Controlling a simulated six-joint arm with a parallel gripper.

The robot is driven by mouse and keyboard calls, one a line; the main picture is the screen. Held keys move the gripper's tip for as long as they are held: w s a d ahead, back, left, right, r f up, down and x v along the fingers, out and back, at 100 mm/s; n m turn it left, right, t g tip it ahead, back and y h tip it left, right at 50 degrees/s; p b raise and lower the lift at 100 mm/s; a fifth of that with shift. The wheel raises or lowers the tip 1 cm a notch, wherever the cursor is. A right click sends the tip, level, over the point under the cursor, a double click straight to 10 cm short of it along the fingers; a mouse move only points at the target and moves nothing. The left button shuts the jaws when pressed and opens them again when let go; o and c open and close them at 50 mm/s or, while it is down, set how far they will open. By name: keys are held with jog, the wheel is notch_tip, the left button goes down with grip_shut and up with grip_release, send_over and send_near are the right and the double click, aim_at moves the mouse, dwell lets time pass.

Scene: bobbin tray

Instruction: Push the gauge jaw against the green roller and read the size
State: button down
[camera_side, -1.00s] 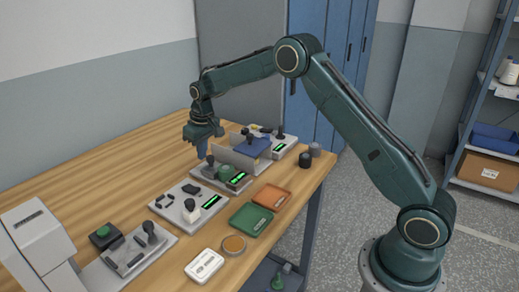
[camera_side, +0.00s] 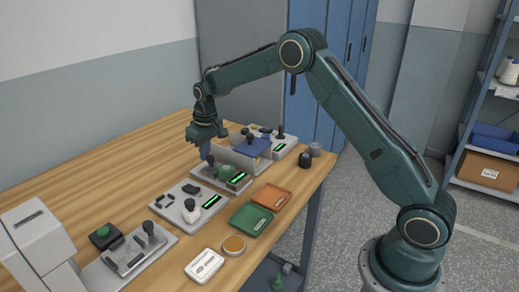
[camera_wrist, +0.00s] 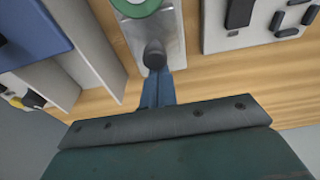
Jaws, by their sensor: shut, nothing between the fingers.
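The green roller (camera_side: 226,171) sits on a pale gauge plate in the side view, beside a small display (camera_side: 238,179) with lit green marks. It shows at the top edge of the wrist view as a green ring (camera_wrist: 140,6). The dark jaw knob (camera_wrist: 154,54) stands on the plate, between the roller and my gripper. My gripper (camera_side: 207,156) is shut and empty, pointing down behind the knob. In the wrist view its blue fingertips (camera_wrist: 157,80) are at the knob, apparently touching it. I cannot read the display or tell whether the jaw touches the roller.
A grey upright panel (camera_side: 230,157) and a blue block (camera_side: 255,147) stand close behind the gauge. Another gauge plate (camera_side: 180,207) lies in front. A green tray (camera_side: 251,219) and an orange tray (camera_side: 272,197) lie to the right.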

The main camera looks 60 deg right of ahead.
jog(key=shift+r, duration=0.15)
jog(key=r, duration=0.2)
jog(key=w+r, duration=0.1)
jog(key=r, duration=0.2)
jog(key=shift+w+r, duration=0.2)
jog(key=shift+r, duration=0.15)
dwell(0.7)
jog(key=shift+r, duration=0.1)
